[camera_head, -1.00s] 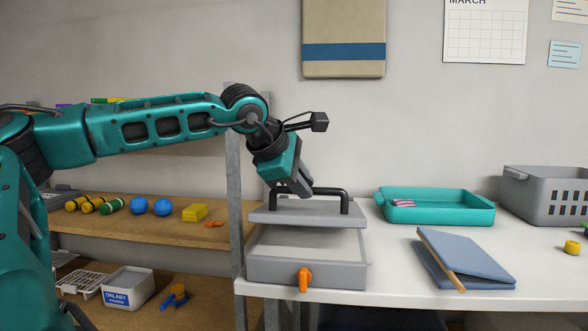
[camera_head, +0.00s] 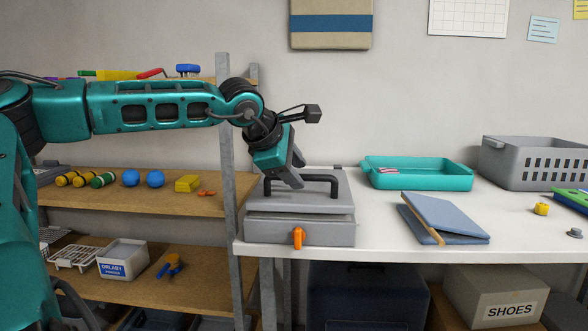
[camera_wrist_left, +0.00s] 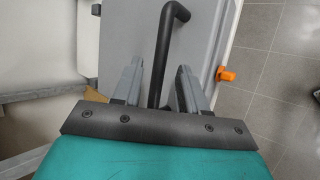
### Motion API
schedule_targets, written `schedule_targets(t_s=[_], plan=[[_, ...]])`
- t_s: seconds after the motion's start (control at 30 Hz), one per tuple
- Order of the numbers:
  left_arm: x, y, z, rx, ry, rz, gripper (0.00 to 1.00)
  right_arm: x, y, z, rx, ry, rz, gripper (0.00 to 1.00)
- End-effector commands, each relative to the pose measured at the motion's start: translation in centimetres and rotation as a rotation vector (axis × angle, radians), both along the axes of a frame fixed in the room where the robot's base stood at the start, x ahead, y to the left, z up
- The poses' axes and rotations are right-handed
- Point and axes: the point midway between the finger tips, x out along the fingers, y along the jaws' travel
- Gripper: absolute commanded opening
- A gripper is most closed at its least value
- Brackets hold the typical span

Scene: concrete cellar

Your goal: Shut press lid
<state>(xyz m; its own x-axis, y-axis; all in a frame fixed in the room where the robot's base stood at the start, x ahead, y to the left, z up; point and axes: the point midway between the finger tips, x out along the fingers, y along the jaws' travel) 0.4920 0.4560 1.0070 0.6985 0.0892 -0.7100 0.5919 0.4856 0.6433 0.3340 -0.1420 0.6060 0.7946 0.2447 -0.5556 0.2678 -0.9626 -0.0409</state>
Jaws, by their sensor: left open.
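The grey press sits at the left end of the white table in the head view; its base (camera_head: 275,232) has an orange latch (camera_head: 298,238) on the front. The press lid (camera_head: 325,203) lies low and about flat over the base; I cannot tell whether a thin gap is left. A black bar handle (camera_head: 325,178) stands on the lid. My left gripper (camera_head: 297,184) is at the handle's left part. In the left wrist view, the open fingers (camera_wrist_left: 160,88) stand on either side of the handle (camera_wrist_left: 164,45). My right gripper is not in view.
A teal tray (camera_head: 420,185), a blue folder (camera_head: 450,218) and a grey basket (camera_head: 535,180) stand right of the press. A shelf post (camera_head: 227,150) rises close on its left. Wooden shelves (camera_head: 120,205) hold small items further left.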

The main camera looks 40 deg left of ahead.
Motion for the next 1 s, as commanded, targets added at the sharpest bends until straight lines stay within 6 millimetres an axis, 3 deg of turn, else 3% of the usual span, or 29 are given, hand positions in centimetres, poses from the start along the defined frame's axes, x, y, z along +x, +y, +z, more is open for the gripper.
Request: schedule_targets(t_s=[0.27, 1.0], plan=[[-0.8, -0.1, 1.1, 0.0, -0.006, 0.0, 0.42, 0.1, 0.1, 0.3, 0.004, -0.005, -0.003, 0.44], [-7.9, -1.0, 8.2, 0.001, -0.003, 0.001, 0.42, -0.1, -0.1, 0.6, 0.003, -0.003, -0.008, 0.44]])
